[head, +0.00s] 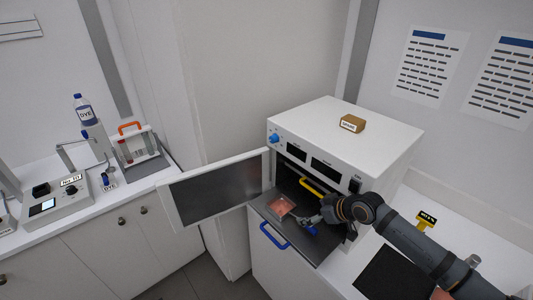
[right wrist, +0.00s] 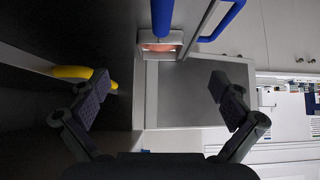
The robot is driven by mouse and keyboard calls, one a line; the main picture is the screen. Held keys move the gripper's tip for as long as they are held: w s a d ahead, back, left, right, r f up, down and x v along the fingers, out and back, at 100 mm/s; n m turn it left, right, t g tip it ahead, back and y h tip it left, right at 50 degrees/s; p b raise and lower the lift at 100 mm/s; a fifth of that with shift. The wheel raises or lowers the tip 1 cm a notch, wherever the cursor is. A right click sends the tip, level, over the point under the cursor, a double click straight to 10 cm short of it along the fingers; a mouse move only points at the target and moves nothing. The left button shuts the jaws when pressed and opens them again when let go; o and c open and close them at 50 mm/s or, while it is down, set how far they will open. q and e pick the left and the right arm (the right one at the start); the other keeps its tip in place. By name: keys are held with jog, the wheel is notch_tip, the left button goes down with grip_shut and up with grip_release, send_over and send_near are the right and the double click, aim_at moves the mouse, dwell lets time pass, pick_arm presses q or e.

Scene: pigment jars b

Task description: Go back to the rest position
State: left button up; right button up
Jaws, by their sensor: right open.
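My right gripper (head: 304,218) is in front of the open oven, over its pulled-out shelf (head: 318,243). In the right wrist view the fingers of my right gripper (right wrist: 160,84) are spread wide with nothing between them. A small clear dish with pink-orange content (head: 281,207) lies on the shelf, just left of the fingers. The dish also shows in the right wrist view (right wrist: 158,40), beyond the fingertips and apart from them. My left gripper is not in view.
The white oven (head: 390,143) has its door (head: 213,188) swung open to the left. A yellow handle (head: 312,187) is close to my gripper, and a blue handle (head: 273,237) is below the shelf. A tan block (head: 353,122) is on the oven. A dark mat (head: 390,272) lies at right.

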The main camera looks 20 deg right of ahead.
jog(key=shift+s, duration=0.2)
jog(key=shift+g, duration=0.5)
jog(key=s+a+f, duration=0.3)
jog(key=shift+s+a, duration=0.2)
jog(key=shift+s, duration=0.1)
jog(key=s+a+f+m+g+h, duration=0.2)
jog(key=s, duration=0.7)
jog(key=s+a+f+m+g+h, duration=0.1)
jog(key=s+a+g+h, duration=0.15)
jog(key=s, duration=0.55)
jog(key=s+d+f+b, duration=0.1)
jog(key=s+f+b, duration=0.15)
jog(key=f, duration=1.45)
jog(key=s+d+f+b, duration=0.15)
jog(key=f+b, duration=0.25)
jog(key=f, duration=1.3)
pick_arm(q)
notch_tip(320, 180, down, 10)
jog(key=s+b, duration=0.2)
jog(key=b, duration=0.1)
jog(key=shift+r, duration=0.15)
pick_arm(e)
jog(key=s+d+f+g, duration=0.1)
jog(key=s+f, duration=1.6)
jog(key=shift+f+m+g, duration=0.2)
jog(key=shift+m+g, duration=0.15)
jog(key=shift+m, duration=0.05)
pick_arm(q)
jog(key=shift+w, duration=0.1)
